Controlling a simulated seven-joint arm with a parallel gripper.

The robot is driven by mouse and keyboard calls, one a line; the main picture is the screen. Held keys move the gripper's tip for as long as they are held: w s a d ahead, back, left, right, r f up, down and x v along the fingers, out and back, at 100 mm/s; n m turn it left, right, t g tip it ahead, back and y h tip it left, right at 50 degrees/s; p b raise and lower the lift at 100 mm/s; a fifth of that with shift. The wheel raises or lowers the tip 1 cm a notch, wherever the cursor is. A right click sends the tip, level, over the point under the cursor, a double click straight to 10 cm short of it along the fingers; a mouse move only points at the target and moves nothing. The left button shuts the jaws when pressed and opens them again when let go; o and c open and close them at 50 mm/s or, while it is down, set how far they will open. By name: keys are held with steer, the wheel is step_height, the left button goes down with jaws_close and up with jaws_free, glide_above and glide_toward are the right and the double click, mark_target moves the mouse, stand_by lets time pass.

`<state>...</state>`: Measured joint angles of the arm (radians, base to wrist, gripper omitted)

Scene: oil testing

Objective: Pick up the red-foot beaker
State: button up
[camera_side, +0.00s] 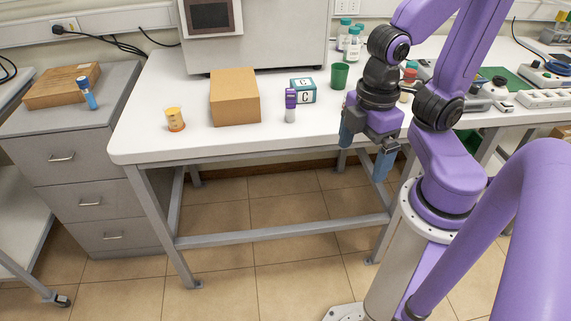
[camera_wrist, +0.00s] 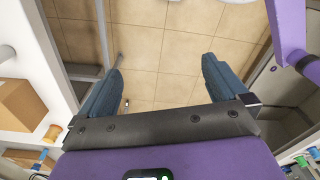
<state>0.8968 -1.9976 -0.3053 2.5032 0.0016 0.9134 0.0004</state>
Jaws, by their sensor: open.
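I cannot clearly make out a red-foot beaker in either view. A small vessel with a red part (camera_side: 410,74) stands on the white table just right of my wrist, partly hidden by my arm; I cannot tell if it is the beaker. My gripper (camera_side: 364,152) is open and empty, its blue fingers pointing down in front of the table's front edge. In the wrist view my gripper (camera_wrist: 163,64) has its fingers wide apart, with only tiled floor between them.
On the white table (camera_side: 165,85) are an orange cup (camera_side: 175,120), a cardboard box (camera_side: 235,98), a purple-topped vial (camera_side: 290,105), a teal C-marked box (camera_side: 303,90) and a green cup (camera_side: 340,76). A grey drawer cabinet (camera_side: 80,180) stands left. Equipment crowds the right.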

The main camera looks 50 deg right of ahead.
stand_by(0.4)
steer(key=c, duration=0.4)
steer(key=w+d+f+h, duration=0.2)
steer(key=w+d+h, duration=0.5)
steer(key=w+d, duration=0.65)
steer(key=w+d+f+g+h, duration=0.1)
steer(key=w+d+g+h, duration=0.2)
steer(key=d, duration=0.7)
steer(key=w+d+f+g+h, duration=0.15)
steer(key=w+d+g, duration=0.25)
steer(key=d, duration=0.6)
steer(key=shift+h, duration=0.35)
step_height(320, 180, down, 5)
steer(key=shift+d+r, duration=0.1)
steer(key=shift+d, duration=0.05)
steer(key=shift+f+x, duration=0.15)
steer(key=shift+x, duration=1.15)
steer(key=shift+f+x, duration=0.1)
steer(key=shift+x, duration=1.25)
